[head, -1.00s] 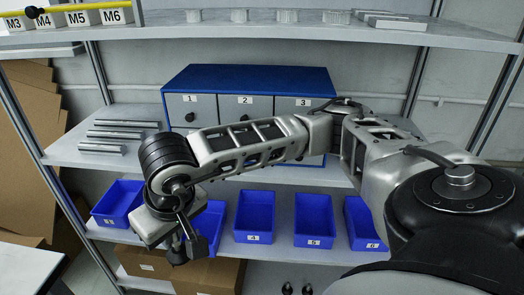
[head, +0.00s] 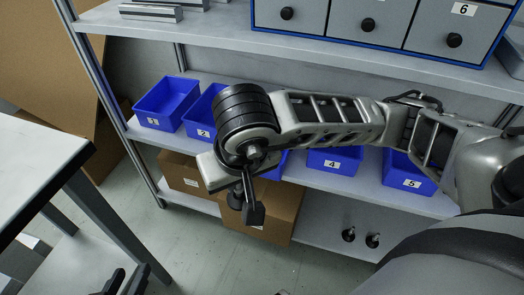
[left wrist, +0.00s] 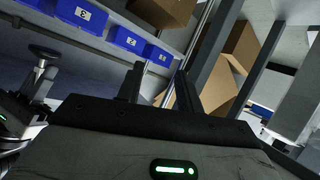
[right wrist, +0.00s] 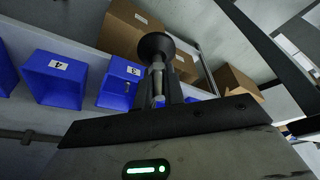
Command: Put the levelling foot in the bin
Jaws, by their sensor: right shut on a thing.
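The levelling foot, with a black round base and a metal stem, is in my right gripper (right wrist: 160,98) in the right wrist view (right wrist: 156,48). In the head view my right gripper (head: 246,205) hangs in front of the lower shelf, with the foot's dark base (head: 236,199) beside its fingers. Blue bins stand in a row: bin 1 (head: 166,100), bin 2 (head: 199,115), bin 4 (head: 333,163) and bin 5 (head: 409,176). Another bin is mostly hidden behind my right arm. My left gripper (head: 124,284) is at the bottom left, its fingers apart and empty in the left wrist view (left wrist: 158,88).
Cardboard boxes (head: 270,205) stand below the bins. Two dark feet (head: 360,238) stand on the bottom shelf. A grey drawer cabinet (head: 380,28) is on the shelf above. A white-topped table (head: 35,165) is at the left. Floor shows between table and rack.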

